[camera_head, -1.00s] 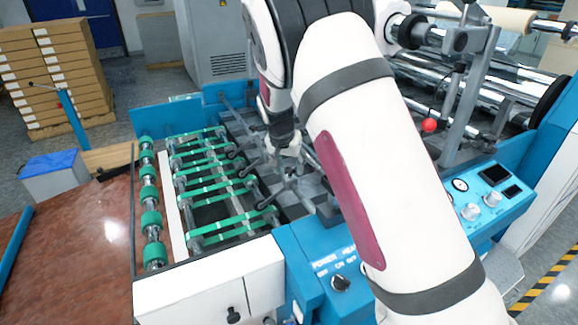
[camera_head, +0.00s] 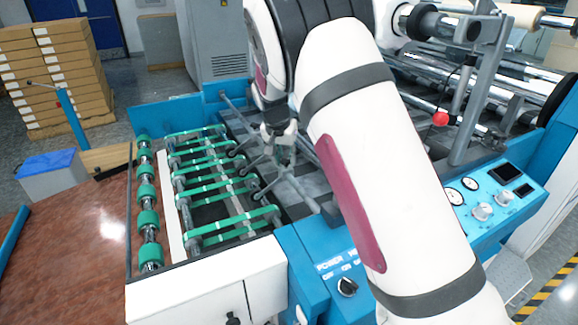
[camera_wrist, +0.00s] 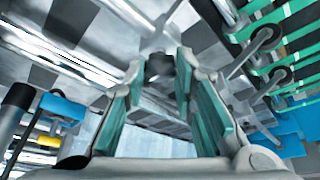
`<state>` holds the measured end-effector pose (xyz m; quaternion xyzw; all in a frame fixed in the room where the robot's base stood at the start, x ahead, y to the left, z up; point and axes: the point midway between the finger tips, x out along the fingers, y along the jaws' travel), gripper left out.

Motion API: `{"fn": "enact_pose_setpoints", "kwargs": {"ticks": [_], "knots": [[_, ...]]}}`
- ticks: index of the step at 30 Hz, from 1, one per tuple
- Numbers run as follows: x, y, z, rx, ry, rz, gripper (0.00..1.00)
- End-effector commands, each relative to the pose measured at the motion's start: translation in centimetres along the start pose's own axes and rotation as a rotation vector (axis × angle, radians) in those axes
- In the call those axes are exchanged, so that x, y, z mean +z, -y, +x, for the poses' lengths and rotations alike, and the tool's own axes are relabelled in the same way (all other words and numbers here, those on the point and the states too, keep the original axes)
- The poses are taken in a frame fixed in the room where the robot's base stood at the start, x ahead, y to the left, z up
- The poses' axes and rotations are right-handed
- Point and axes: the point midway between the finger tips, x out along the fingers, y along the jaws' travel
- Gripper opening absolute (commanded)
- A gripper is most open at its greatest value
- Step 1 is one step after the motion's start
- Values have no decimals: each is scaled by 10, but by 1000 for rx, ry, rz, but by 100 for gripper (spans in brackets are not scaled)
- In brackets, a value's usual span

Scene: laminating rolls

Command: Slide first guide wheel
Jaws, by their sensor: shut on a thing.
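The guide wheels are small dark wheels on the ends of thin grey arms beside the green belts. In the head view the nearest guide wheel (camera_head: 257,196) stands at the right ends of the belts. My gripper (camera_head: 281,158) is low over the grey machine bed, just right of the wheels. In the wrist view my gripper (camera_wrist: 160,70) has its green-padded fingers closed in on a small dark round part (camera_wrist: 159,64), seemingly of the first guide wheel's holder. Its link to the wheel is hidden. Two other guide wheels (camera_wrist: 264,38) show at the upper right.
Green belts (camera_head: 215,187) run left of the wheels. A blue control panel (camera_head: 490,200) and a red knob (camera_head: 441,119) lie right of my arm. Metal rollers (camera_head: 490,70) stand behind. A brown table (camera_head: 70,260) is at the left.

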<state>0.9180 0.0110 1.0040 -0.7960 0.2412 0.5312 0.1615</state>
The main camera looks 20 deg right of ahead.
Motion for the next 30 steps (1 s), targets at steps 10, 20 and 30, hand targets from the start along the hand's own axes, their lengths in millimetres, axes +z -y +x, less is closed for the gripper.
{"fn": "enact_pose_setpoints", "kwargs": {"ticks": [10,20,30], "knots": [[-28,32,15,0,1,-1,0],[-30,34,14,2,3,-1,0],[-30,34,14,1,2,-1,45]]}}
